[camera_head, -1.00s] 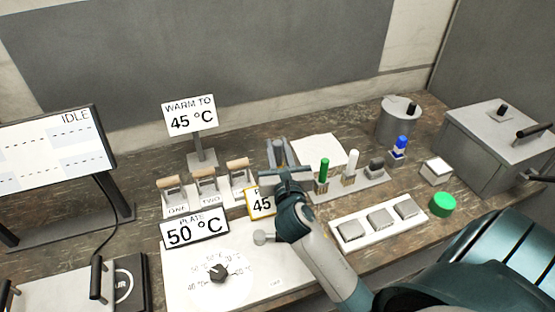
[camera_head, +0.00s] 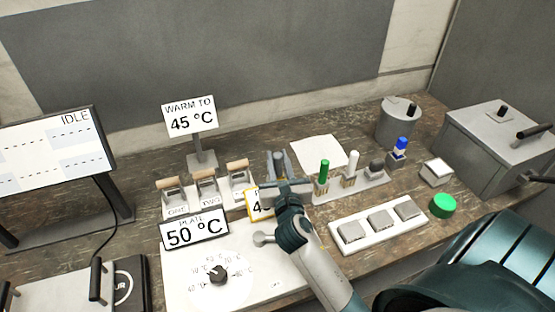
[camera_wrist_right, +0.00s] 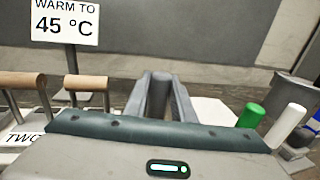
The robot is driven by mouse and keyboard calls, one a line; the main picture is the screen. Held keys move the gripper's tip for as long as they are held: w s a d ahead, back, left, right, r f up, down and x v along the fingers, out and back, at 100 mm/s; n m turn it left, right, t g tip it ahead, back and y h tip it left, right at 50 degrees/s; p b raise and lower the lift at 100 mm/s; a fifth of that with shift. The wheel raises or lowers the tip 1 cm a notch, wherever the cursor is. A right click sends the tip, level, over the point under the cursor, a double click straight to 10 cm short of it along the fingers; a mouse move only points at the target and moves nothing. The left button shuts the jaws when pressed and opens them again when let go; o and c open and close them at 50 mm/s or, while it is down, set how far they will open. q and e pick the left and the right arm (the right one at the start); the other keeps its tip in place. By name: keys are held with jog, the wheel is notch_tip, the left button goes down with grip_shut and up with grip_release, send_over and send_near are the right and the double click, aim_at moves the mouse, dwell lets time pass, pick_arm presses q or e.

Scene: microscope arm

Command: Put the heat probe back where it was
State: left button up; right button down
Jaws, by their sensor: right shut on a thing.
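My right gripper (camera_head: 279,163) is over the left end of the grey rack (camera_head: 376,186), in front of a white sheet. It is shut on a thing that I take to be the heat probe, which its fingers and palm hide. In the right wrist view the gripper's grey fingers (camera_wrist_right: 162,98) stand close together; no part of the probe shows clearly there. A green-topped stick (camera_head: 324,170) and a white-topped one (camera_head: 352,160) stand upright in the rack, right of the gripper. A yellow-framed sign (camera_head: 259,204), partly hidden by my wrist, shows a 4. My left gripper is not in view.
Three wooden-handled switches (camera_head: 206,172) are left of the gripper. The plate sign (camera_head: 194,230) and dial (camera_head: 218,273) are in front. A white tray of grey blocks (camera_head: 379,223), a green button (camera_head: 443,206) and a lidded can (camera_head: 397,121) are to the right.

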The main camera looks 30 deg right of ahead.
jog(key=shift+f, duration=0.15)
jog(key=c, duration=1.5)
grip_release()
jog(key=shift+r, duration=0.25)
jog(key=shift+s+a+f, duration=0.2)
jog(key=shift+s+a, duration=0.15)
jog(key=shift+s, duration=0.25)
jog(key=b+v, duration=0.3)
jog(key=v, duration=0.6)
jog(key=shift+s+r, duration=0.1)
jog(key=shift+s, duration=0.05)
jog(key=shift+s+a+r, duration=0.1)
jog(key=shift+s+a, duration=0.2)
jog(key=shift+s, duration=0.3)
